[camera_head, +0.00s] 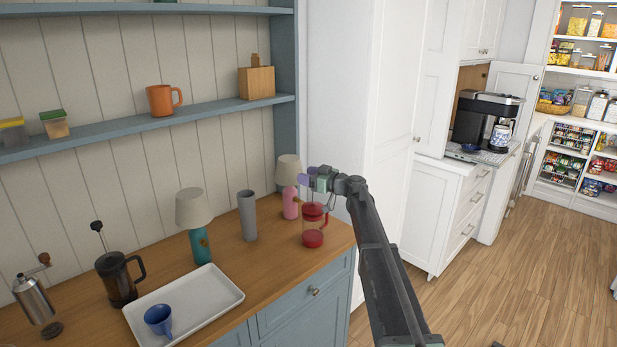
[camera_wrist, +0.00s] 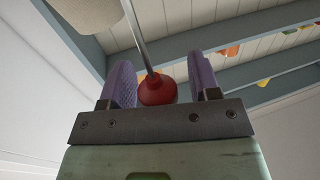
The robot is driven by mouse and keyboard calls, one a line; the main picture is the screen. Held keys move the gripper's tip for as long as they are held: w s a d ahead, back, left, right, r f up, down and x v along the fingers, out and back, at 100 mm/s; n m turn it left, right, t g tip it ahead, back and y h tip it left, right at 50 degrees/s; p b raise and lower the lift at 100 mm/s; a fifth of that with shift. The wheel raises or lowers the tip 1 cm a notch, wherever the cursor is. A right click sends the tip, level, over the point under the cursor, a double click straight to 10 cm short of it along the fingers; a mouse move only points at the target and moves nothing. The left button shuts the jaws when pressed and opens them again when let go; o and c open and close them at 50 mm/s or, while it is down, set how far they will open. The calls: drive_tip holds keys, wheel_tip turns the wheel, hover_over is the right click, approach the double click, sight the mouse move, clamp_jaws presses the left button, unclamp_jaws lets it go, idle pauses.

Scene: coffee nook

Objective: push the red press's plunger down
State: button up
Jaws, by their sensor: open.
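In the wrist view the open fingers of my gripper (camera_wrist: 163,80) stand on either side of a round red knob (camera_wrist: 158,90) on a thin metal rod (camera_wrist: 138,35). The knob seems to have a gap to the left and right fingers. In the head view my gripper hides the knob.
A pink lamp (camera_head: 290,200) stands just behind and left of the red press. Shelf (camera_head: 210,112) is above.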

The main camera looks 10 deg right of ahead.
sight(308, 205)
drive_tip(key=shift+c, duration=0.3)
clamp_jaws()
wheel_tip(308, 205, down, 9)
drive_tip(key=b, duration=0.8)
drive_tip(key=shift+r+b, duration=0.2)
drive_tip(key=shift+b, duration=0.1)
drive_tip(key=shift+s+r, duration=0.2)
drive_tip(key=shift+r, duration=0.05)
drive_tip(key=shift+o, duration=0.3)
unclamp_jaws()
drive_tip(key=shift+w, duration=0.15)
drive_tip(key=shift+d, duration=0.1)
drive_tip(key=v, duration=1)
drive_tip(key=shift+s+d, duration=0.2)
drive_tip(key=shift+s, duration=0.05)
